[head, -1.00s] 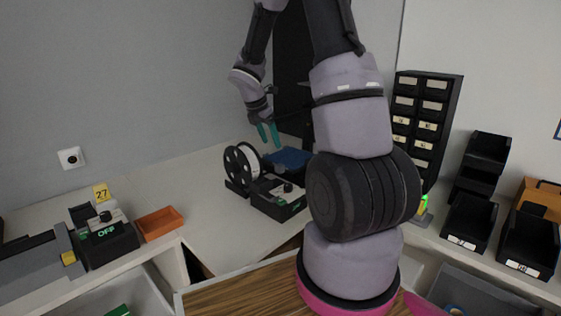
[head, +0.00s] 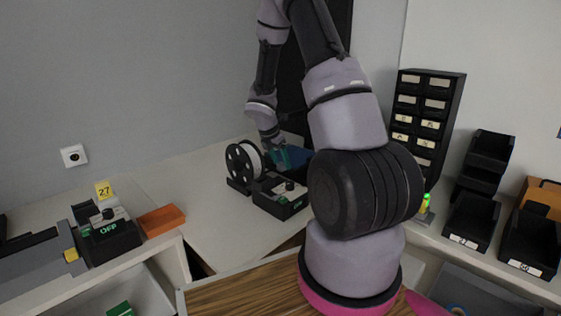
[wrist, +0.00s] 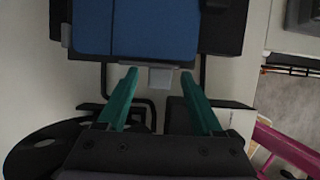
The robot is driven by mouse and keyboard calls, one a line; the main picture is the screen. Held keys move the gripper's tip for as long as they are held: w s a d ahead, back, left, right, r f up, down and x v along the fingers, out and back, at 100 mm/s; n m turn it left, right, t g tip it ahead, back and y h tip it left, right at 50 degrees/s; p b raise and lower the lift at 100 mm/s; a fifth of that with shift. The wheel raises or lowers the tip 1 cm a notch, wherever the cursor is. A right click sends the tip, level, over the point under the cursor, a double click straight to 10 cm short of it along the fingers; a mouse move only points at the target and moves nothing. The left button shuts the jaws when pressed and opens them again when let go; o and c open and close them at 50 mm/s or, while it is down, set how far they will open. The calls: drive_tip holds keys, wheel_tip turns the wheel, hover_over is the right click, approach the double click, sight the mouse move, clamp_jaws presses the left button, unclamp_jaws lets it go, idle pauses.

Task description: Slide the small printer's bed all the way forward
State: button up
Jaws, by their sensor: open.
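The small printer's blue bed (wrist: 135,28) fills the top of the wrist view, on a dark frame. It also shows in the head view (head: 298,155), partly hidden by my gripper and arm. A small light grey tab (wrist: 160,78) sticks out from the bed's near edge. My gripper (wrist: 158,88) is open, its two teal fingers on either side of the tab with gaps between. In the head view my gripper (head: 281,157) is low, at the bed behind the black control box (head: 282,197). Whether the fingers touch anything cannot be told.
A white filament spool on a black holder (head: 238,163) stands left of the control box. A black drawer cabinet (head: 428,118) and black bins (head: 470,222) stand right. The bench's left-middle is clear.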

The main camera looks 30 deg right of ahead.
clamp_jaws()
idle(1.4)
